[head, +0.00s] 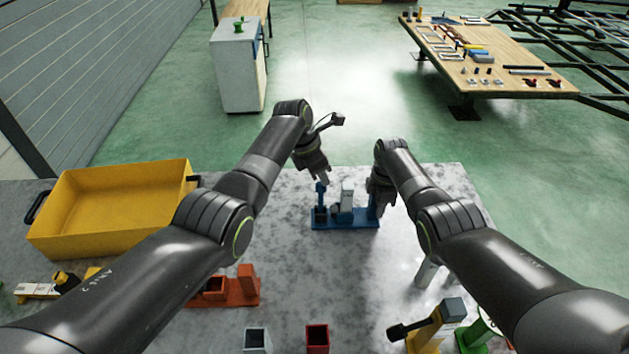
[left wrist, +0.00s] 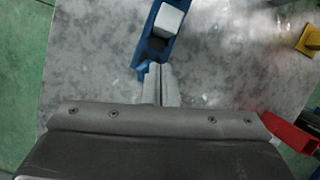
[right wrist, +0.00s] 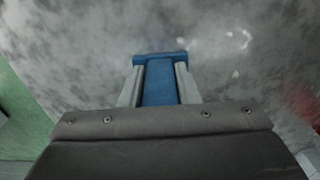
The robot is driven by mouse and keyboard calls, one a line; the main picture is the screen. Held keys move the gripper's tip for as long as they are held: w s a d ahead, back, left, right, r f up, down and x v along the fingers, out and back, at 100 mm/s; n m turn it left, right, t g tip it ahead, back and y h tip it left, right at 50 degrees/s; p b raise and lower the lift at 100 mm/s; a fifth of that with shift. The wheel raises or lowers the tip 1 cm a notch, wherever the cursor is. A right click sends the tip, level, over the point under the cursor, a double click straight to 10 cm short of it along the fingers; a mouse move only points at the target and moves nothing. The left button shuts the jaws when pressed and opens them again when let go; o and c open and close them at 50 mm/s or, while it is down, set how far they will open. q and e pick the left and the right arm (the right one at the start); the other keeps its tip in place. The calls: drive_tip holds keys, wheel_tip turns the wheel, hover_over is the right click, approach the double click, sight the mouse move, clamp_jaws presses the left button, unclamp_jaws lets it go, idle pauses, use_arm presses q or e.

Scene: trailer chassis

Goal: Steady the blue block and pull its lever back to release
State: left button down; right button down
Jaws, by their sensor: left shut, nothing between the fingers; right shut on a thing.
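The blue block (head: 345,222) is a long blue base on the grey table, with a grey-white piece (head: 347,197) standing in its middle. Its blue lever (head: 321,197) stands up at the left end. My left gripper (head: 324,180) is shut and empty, right at the lever's top. In the left wrist view its closed fingertips (left wrist: 155,66) lie beside a small blue part; contact cannot be told. My right gripper (head: 378,208) is shut on the block's right end; in the right wrist view the fingers (right wrist: 157,75) flank a blue upright part (right wrist: 160,83).
A yellow bin (head: 120,205) stands on the table at left. An orange-red fixture (head: 240,290), a red box (head: 317,338), a grey box (head: 257,340), a yellow fixture (head: 430,333) and a green one (head: 478,335) lie near the front. The table around the blue block is clear.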

use_arm(q)
drive_tip(key=shift+a+r, duration=0.1)
drive_tip(key=shift+r, duration=0.25)
use_arm(e)
drive_tip(key=shift+d, duration=0.1)
use_arm(q)
drive_tip(key=s+d+r, duration=0.2)
drive_tip(key=d+r, duration=0.2)
drive_tip(key=r, duration=0.6)
drive_tip(key=shift+r, duration=0.15)
use_arm(e)
drive_tip(key=shift+s+d+f, duration=0.1)
use_arm(q)
drive_tip(key=shift+s, duration=0.1)
use_arm(e)
drive_tip(key=c, duration=0.8)
unclamp_jaws()
drive_tip(key=shift+o, duration=0.2)
